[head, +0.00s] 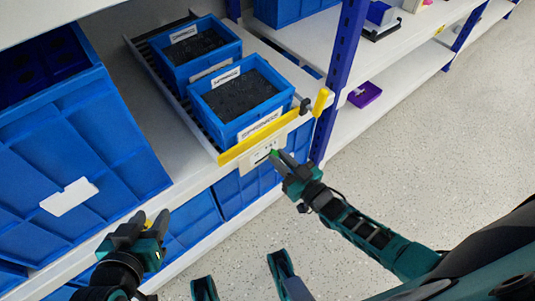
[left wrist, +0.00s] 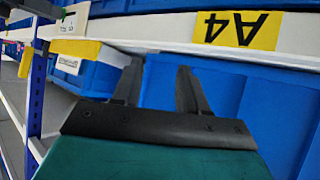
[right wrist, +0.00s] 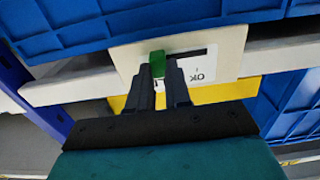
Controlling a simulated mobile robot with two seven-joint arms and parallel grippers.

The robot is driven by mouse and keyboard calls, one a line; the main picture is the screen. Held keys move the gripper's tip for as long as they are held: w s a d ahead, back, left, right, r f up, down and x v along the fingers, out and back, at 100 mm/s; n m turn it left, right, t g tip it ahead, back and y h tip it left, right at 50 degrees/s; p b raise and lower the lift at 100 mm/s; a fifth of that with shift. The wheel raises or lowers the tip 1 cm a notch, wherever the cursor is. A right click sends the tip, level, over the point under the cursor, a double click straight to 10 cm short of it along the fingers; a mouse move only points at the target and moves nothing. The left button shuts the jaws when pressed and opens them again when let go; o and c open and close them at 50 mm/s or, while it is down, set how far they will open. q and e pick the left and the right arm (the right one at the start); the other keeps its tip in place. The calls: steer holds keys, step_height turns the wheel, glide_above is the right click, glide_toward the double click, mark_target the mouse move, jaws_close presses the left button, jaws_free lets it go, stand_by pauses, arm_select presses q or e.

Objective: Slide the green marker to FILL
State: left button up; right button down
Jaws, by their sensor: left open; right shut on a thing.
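The green marker (right wrist: 157,63) sits at the left end of a dark slot in the pale panel (right wrist: 125,58), as the right wrist view shows it. The slot runs on to the right, above a white label with OK readable; FILL cannot be read. My right gripper (right wrist: 165,72) has its fingertips closed on the marker and hides part of it. In the head view, the marker (head: 274,153) shows at the tips of my right gripper (head: 276,158), on the shelf front. My left gripper (head: 149,221) is open and empty, in front of the shelf at lower left; its fingers show in the left wrist view (left wrist: 157,80).
Two blue bins of dark pieces (head: 240,98) stand on a yellow-edged rack (head: 232,151) above the panel. A yellow handle (head: 322,101) is at the rack's right corner. A large blue crate (head: 80,150) is at left. The floor (head: 400,130) at right is clear.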

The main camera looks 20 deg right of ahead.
steer(key=shift+w+d, duration=0.1)
steer(key=shift+d, duration=0.15)
steer(key=c, duration=1.4)
jaws_free()
steer(key=shift+d, duration=0.1)
steer(key=o, duration=0.4)
steer(key=shift+c, duration=0.2)
arm_select(q)
steer(key=shift+s+a+f, duration=0.1)
steer(key=shift+f, duration=0.3)
steer(key=shift+r, duration=0.15)
